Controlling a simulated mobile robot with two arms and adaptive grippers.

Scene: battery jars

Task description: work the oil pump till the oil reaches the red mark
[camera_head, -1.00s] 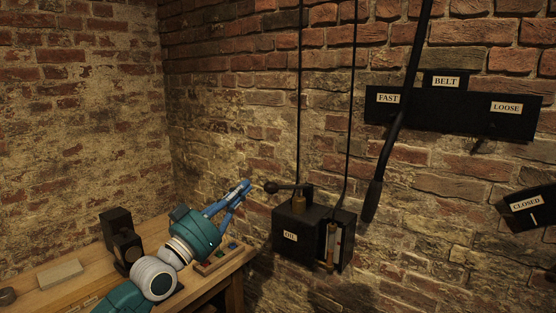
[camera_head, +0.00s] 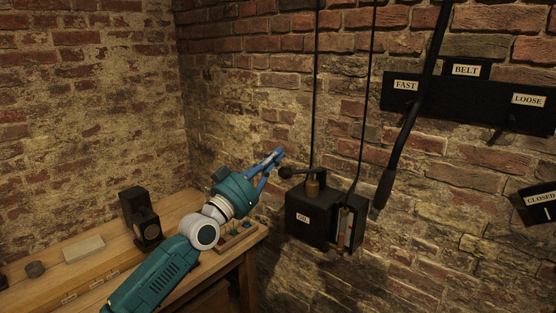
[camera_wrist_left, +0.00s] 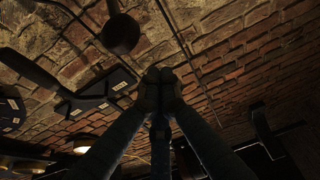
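The oil pump is a black box (camera_head: 308,222) labelled OIL on the brick wall. Its lever ends in a dark round knob (camera_head: 285,172) on the left and sits on a brass stem (camera_head: 313,187). An upright sight glass (camera_head: 345,226) is on the box's right side; I cannot make out the oil level or a red mark. My left gripper (camera_head: 277,155) is just above and left of the knob, with its fingertips together and nothing seen between them. The left wrist view shows the fingertips (camera_wrist_left: 160,84) meeting, and a dark round knob (camera_wrist_left: 120,33) apart from them. My right gripper is out of view.
A wooden bench (camera_head: 185,212) stands below my left arm, with a black block-shaped object (camera_head: 139,217) on it. A long dark lever (camera_head: 400,150) hangs right of the pump, before the BELT plate (camera_head: 465,85). Two thin dark rods rise from the pump.

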